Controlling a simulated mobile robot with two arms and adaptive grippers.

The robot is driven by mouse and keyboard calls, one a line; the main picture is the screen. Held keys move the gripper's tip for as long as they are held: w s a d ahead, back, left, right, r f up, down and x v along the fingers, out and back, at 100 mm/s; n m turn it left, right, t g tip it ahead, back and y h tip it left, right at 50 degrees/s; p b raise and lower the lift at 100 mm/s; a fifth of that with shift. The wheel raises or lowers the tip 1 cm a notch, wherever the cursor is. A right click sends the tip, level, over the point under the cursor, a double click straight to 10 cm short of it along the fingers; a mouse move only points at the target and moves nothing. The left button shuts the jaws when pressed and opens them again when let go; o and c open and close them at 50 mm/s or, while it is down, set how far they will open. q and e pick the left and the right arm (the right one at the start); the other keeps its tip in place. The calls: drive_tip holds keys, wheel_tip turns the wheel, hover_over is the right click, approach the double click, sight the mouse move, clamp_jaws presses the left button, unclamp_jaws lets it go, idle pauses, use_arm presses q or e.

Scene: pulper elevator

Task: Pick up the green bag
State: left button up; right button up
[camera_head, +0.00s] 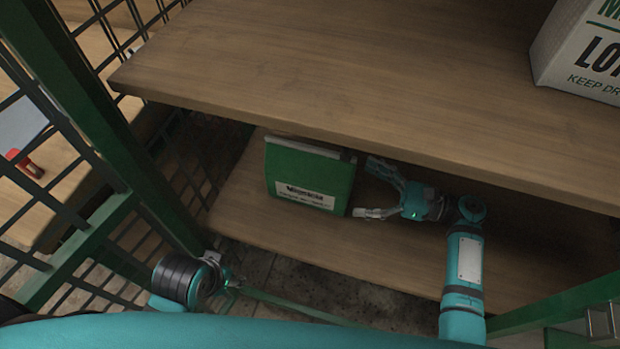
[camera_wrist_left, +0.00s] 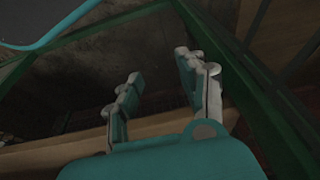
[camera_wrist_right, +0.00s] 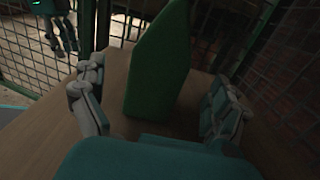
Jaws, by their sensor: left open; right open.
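The green bag (camera_head: 312,172), with a white label on its front, stands upright on the lower wooden shelf (camera_head: 255,225). My right gripper (camera_head: 366,190) is open just right of the bag, its fingers pointing left at the bag's side. In the right wrist view the bag (camera_wrist_right: 158,65) appears edge-on between the two spread fingers (camera_wrist_right: 155,85), with space on both sides. My left gripper (camera_wrist_left: 157,72) is open and empty in the left wrist view. In the head view its fingers are mostly hidden low at the left, below the shelf.
The upper wooden shelf (camera_head: 350,75) overhangs the lower one, close above the bag and right gripper. A white box (camera_head: 585,50) stands on it at the right. A green post (camera_head: 100,110) and wire mesh (camera_head: 205,150) bound the left side.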

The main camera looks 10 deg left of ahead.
sight(334, 178)
drive_tip(key=shift+w+a, duration=0.15)
drive_tip(key=shift+a, duration=0.5)
drive_tip(key=a, duration=0.3)
drive_tip(key=w+a+b, duration=0.1)
drive_tip(key=a, duration=0.2)
drive_tip(key=shift+w, duration=0.1)
use_arm(q)
drive_tip(key=v, duration=0.2)
drive_tip(key=shift+s+a+r, duration=0.1)
drive_tip(key=shift+s+r, duration=0.05)
drive_tip(key=shift+r, duration=0.15)
use_arm(e)
drive_tip(key=shift+c, duration=0.3)
drive_tip(key=shift+r, duration=0.1)
drive_tip(key=c, duration=1.6)
